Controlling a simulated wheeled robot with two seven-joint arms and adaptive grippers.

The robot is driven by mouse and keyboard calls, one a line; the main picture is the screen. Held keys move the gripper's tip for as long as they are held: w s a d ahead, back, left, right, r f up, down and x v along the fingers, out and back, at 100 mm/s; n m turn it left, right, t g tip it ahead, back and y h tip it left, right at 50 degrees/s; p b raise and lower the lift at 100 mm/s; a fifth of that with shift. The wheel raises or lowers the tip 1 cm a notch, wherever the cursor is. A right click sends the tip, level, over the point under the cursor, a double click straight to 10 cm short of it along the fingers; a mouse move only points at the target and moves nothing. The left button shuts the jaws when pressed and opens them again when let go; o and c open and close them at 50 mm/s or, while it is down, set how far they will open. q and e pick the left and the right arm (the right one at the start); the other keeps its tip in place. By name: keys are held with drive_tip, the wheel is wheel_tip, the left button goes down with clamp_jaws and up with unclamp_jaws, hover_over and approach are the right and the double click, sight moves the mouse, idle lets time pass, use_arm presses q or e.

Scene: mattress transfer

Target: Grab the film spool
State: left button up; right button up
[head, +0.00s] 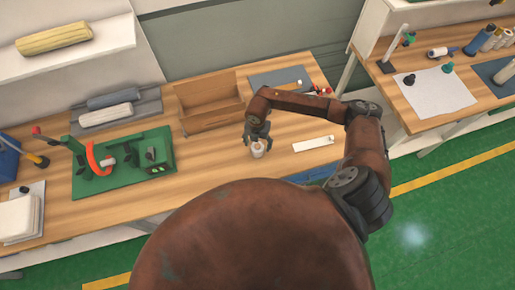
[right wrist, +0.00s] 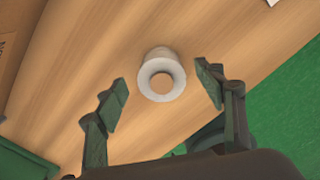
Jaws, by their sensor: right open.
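The film spool (head: 259,152), a short white roll with a hole through its core, stands on the wooden workbench (head: 225,150). In the right wrist view the spool (right wrist: 162,75) sits between and slightly beyond the fingertips, with clear gaps on both sides. My right gripper (right wrist: 166,92) is open and empty. In the head view the right gripper (head: 257,138) hangs from above, just over the spool and partly overlapping it. My left gripper does not show.
A wooden tray (head: 208,125) lies behind the spool. A white strip (head: 313,144) lies to its right. A green board with fixtures (head: 125,187) is to the left. A second table (head: 460,118) stands at the right. Bare wood surrounds the spool.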

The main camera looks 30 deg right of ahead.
sight(258, 145)
drive_tip(key=shift+s+f+p, duration=0.1)
drive_tip(key=shift+f+p, duration=0.25)
drive_tip(key=shift+f, duration=1.65)
drive_tip(key=shift+c, duration=0.4)
drive_tip(key=c, duration=1.3)
